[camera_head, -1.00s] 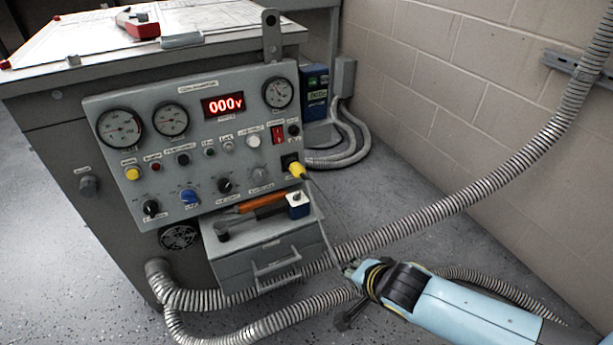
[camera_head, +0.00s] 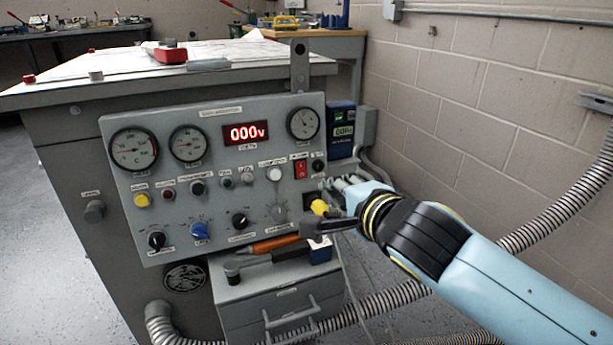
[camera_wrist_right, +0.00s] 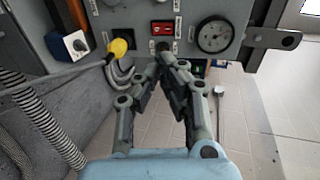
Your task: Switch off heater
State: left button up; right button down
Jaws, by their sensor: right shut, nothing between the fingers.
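The grey control panel (camera_head: 225,215) faces me, with gauges, knobs, buttons and a red display reading 000v (camera_head: 245,132). A red rocker switch (camera_head: 301,169) sits at its right side, below the right-hand gauge; its small label is not clearly readable. The switch also shows in the right wrist view (camera_wrist_right: 162,28). A small black round control (camera_head: 318,166) is beside it. My right gripper (camera_head: 338,186) is shut and empty, just in front of the panel's right edge, near the switch. In the wrist view its fingertips (camera_wrist_right: 168,58) point at the black control. My left gripper is out of view.
A yellow plug (camera_head: 320,207) with a cable sits in a socket beside my right gripper. A ribbed conduit (camera_head: 565,212) and the block wall (camera_head: 520,110) lie to the right.

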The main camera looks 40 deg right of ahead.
jog(key=b, duration=0.2)
send_near(302, 172)
jog(key=b+x, duration=0.1)
jog(key=x, duration=0.5)
jog(key=shift+f+b, duration=0.2)
jog(key=shift+b, duration=0.1)
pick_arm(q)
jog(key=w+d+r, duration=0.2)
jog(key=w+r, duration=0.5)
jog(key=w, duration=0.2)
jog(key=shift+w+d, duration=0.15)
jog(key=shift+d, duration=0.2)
pick_arm(e)
jog(key=shift+w+d, duration=0.15)
jog(key=shift+w, duration=0.45)
